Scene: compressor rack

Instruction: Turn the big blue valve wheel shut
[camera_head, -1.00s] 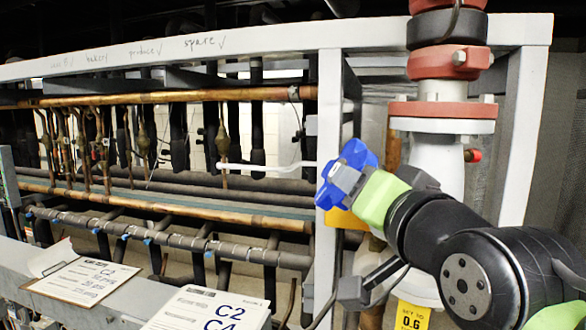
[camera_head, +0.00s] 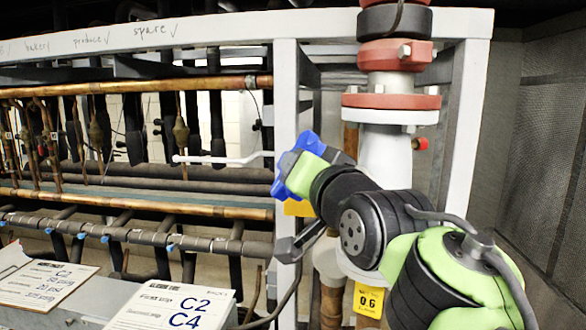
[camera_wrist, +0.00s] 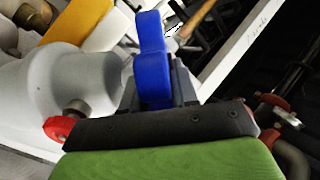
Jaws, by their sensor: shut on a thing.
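The blue valve wheel (camera_head: 310,143) stands in front of the white frame post, near the middle of the head view. Part of its rim is covered by my gripper (camera_head: 293,165), which reaches it from the right. In the wrist view, my gripper (camera_wrist: 158,88) is shut on the blue wheel (camera_wrist: 151,35), with a blue part of it upright between the dark fingers. The wheel's hub and stem are hidden, so I cannot tell how far it is turned.
A white pipe with red flanges (camera_head: 391,101) rises behind my arm. The white post (camera_head: 287,100) stands close behind the wheel. Copper pipes (camera_head: 130,90) run across the left. A yellow tag (camera_head: 368,301) hangs below. Papers (camera_head: 180,308) lie at the front left.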

